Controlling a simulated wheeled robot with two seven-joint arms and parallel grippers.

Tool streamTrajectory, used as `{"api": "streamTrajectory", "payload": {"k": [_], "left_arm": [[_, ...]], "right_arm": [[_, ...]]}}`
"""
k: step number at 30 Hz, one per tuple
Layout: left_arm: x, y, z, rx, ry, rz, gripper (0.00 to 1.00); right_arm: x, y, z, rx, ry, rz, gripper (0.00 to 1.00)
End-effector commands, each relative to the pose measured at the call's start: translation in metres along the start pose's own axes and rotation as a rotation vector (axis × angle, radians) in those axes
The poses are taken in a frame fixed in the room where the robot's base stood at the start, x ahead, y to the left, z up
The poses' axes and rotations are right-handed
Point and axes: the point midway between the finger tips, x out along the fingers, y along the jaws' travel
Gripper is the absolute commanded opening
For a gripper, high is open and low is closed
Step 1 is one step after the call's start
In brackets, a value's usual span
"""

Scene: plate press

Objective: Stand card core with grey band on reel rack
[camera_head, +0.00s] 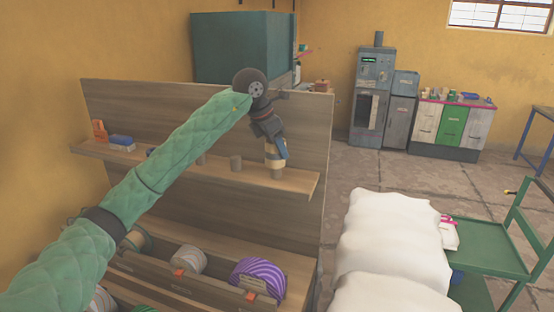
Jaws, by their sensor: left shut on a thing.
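The reel rack (225,182) is a wooden stand with a back panel, an upper shelf and a lower trough. My left arm reaches across it from the left. My left gripper (279,150) points down at the right end of the upper shelf. It is shut on a small tan card core (273,164), partly hidden by the fingers; a greyish band seems to show on it. The core is upright, low over the shelf; I cannot tell whether its lower end touches the shelf. My right gripper is out of view.
Short brown cylinders (236,163) stand on the shelf to the left of the gripper. Orange and blue items (121,142) lie at its left end. A purple striped reel (257,278) and other reels sit in the lower trough. A green cart (490,248) stands at right.

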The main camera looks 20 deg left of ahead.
Motion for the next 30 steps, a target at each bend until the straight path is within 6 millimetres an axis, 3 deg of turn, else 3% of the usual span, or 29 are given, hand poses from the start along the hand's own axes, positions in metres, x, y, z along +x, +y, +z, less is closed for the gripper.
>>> {"api": "streamTrajectory", "payload": {"k": [10, 16, 24, 25, 28, 30], "left_arm": [[0.035, -0.001, -0.015, 0.0, 0.001, -0.002, 0.29], [0.036, 0.0, -0.015, 0.0, 0.0, 0.001, 0.29], [0.039, 0.0, -0.016, 0.0, 0.0, 0.0, 0.29], [0.039, 0.0, -0.016, 0.0, 0.0, 0.0, 0.55], [0.039, 0.0, -0.016, 0.0, 0.0, 0.0, 0.73], [0.039, -0.001, -0.016, 0.0, 0.0, 0.0, 0.73]], "right_arm": [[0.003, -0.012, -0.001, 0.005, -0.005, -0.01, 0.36], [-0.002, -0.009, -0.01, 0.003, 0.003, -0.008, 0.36], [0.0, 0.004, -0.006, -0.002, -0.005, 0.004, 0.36], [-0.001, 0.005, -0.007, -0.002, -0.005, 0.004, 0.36], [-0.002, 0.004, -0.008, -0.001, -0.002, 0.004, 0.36], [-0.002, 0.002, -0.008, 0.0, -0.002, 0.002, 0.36]]}}
